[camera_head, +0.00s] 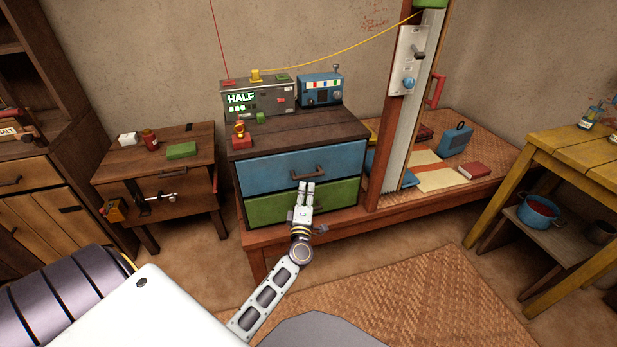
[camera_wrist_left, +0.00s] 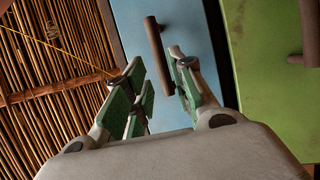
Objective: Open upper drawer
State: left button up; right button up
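The upper drawer (camera_head: 270,176) has a blue front and looks shut, flush in the cabinet. Its dark bar handle (camera_head: 308,171) sits at the middle of the front. The handle (camera_wrist_left: 158,55) and blue front (camera_wrist_left: 196,25) also show in the left wrist view. My left gripper (camera_head: 306,187) is in front of the drawer, just below the handle in the head view. In the left wrist view the green-padded fingers (camera_wrist_left: 157,75) are apart, and the handle appears between their tips. I cannot tell whether they touch it. My right gripper is not in view.
The green lower drawer (camera_head: 265,210) is shut below; its handle (camera_wrist_left: 311,35) shows in the left wrist view. A control box (camera_head: 262,101) and blue radio (camera_head: 320,90) stand on the cabinet top (camera_head: 300,128). A wooden post (camera_head: 398,130) rises at the right. A woven mat (camera_head: 420,300) covers the floor.

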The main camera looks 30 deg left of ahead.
aim_at(309, 176)
pick_arm(q)
jog(key=shift+b+x, duration=0.3)
jog(key=shift+x, duration=3.35)
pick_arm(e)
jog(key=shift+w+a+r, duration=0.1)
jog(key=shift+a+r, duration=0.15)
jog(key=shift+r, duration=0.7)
pick_arm(q)
grip_shut()
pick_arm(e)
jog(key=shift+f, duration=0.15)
